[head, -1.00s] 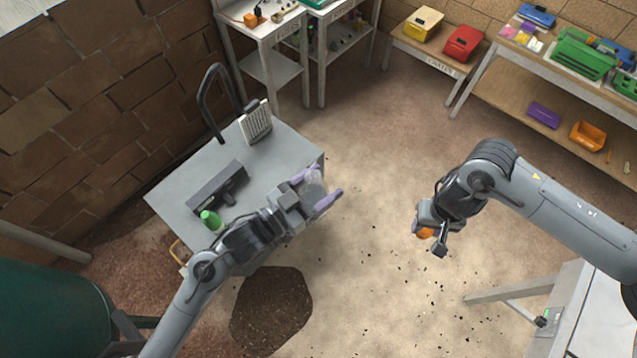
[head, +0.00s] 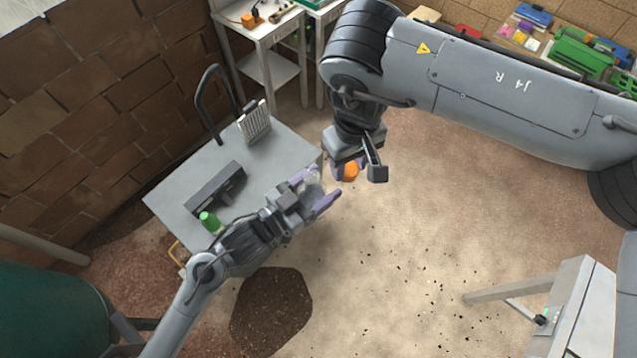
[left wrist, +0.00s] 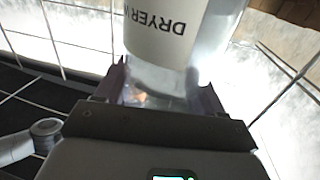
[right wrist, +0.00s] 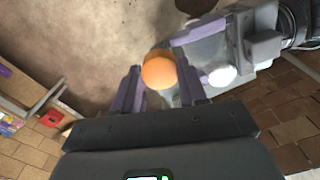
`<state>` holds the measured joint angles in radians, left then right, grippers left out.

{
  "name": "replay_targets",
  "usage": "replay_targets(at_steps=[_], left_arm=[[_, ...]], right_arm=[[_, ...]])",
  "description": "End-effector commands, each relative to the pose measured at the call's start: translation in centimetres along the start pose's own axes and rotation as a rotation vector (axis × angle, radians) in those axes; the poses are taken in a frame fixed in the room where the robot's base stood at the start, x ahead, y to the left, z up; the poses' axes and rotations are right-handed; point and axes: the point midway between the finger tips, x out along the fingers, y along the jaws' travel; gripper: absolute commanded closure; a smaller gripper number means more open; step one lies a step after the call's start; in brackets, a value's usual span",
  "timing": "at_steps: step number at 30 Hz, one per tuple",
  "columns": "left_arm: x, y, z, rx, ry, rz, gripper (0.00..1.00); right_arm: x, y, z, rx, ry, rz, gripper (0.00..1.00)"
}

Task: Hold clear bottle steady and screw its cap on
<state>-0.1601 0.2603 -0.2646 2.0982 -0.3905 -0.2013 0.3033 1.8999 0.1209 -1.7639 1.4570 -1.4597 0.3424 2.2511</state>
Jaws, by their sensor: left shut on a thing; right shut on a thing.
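The clear bottle (head: 312,181) is between the purple fingers of my left gripper (head: 313,190), which is shut on it near the cart's right corner. In the left wrist view the bottle (left wrist: 160,80) shows a white label with partly cut-off "DRYER" lettering. My right gripper (head: 347,170) is shut on an orange cap (head: 351,172), just right of the bottle and apart from it in the head view. The right wrist view shows the round orange cap (right wrist: 160,71) at the purple fingertips, with the bottle (right wrist: 205,52) close beside it. The bottle's mouth is not clear.
A grey cart (head: 278,150) stands under my left gripper, with a dark holder (head: 215,193), a green-topped item (head: 210,222), a ribbed pale panel (head: 254,122) and a black handle (head: 212,90). Open floor (head: 420,230) lies to the right. Benches stand along the back.

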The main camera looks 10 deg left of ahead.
Motion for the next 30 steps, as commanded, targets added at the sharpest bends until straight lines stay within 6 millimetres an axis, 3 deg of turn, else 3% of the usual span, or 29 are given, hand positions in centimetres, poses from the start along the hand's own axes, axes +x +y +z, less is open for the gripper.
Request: replay_targets(at_steps=[6, 12, 30], left_arm=[[0.0, 0.0, 0.0, 0.0, 0.001, 0.0, 0.86], [0.0, 0.0, 0.0, 0.0, 0.001, 0.0, 0.86], [0.0, 0.0, 0.0, 0.0, 0.001, 0.0, 0.86]], right_arm=[[-4.2, -4.2, -1.2, -0.141, 0.001, 0.003, 0.86], [-6.0, -6.3, -1.5, -0.207, -0.001, 0.001, 0.86], [-6.3, -7.0, -1.6, -0.228, -0.002, -0.001, 0.86]])
